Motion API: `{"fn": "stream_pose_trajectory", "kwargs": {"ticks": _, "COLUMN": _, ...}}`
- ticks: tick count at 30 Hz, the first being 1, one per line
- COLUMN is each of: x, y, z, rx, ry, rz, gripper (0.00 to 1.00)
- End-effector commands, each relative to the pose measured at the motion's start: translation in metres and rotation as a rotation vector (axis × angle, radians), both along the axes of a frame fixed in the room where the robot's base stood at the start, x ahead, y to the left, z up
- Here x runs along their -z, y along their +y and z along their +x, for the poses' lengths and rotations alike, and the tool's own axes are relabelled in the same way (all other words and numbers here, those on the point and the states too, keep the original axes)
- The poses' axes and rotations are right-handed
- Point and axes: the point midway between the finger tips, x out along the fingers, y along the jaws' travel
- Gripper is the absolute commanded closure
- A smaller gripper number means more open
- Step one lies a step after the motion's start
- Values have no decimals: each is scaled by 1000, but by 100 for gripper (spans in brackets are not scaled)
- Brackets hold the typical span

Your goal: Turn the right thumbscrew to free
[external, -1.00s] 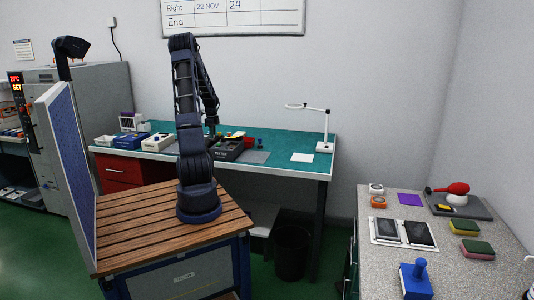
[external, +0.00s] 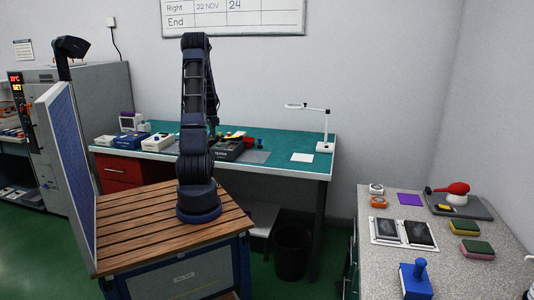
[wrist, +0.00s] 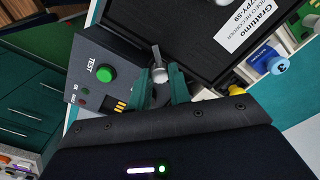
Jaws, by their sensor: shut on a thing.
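In the wrist view, a grey metal thumbscrew (wrist: 159,71) with a narrow lever-like top stands at the edge of a dark recorder unit (wrist: 184,24) with a white label. My gripper (wrist: 160,84) has its two teal fingers on either side of the thumbscrew, shut on it. Which of the unit's thumbscrews this is, I cannot tell; no other shows clearly. In the external view, my arm hides most of the gripper and the thumbscrew. The dark tester (external: 229,151) shows on the green bench, just right of my arm.
Beside the thumbscrew is a dark panel marked TEST (wrist: 85,55) with a green button (wrist: 104,73) and small lamps. Trays (external: 157,142) stand left on the bench (external: 290,159).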

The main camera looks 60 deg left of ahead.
Motion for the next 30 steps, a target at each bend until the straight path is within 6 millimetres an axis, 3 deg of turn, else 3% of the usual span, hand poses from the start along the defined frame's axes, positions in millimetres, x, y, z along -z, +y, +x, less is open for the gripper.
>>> {"fn": "stream_pose_trajectory", "kwargs": {"ticks": 18, "x": 0, "y": 0, "z": 1, "rx": -541, "ry": -1, "rz": 1, "gripper": 100}}
{"fn": "stream_pose_trajectory", "kwargs": {"ticks": 30, "x": 0, "y": 0, "z": 1, "rx": -712, "ry": -1, "rz": 1, "gripper": 100}}
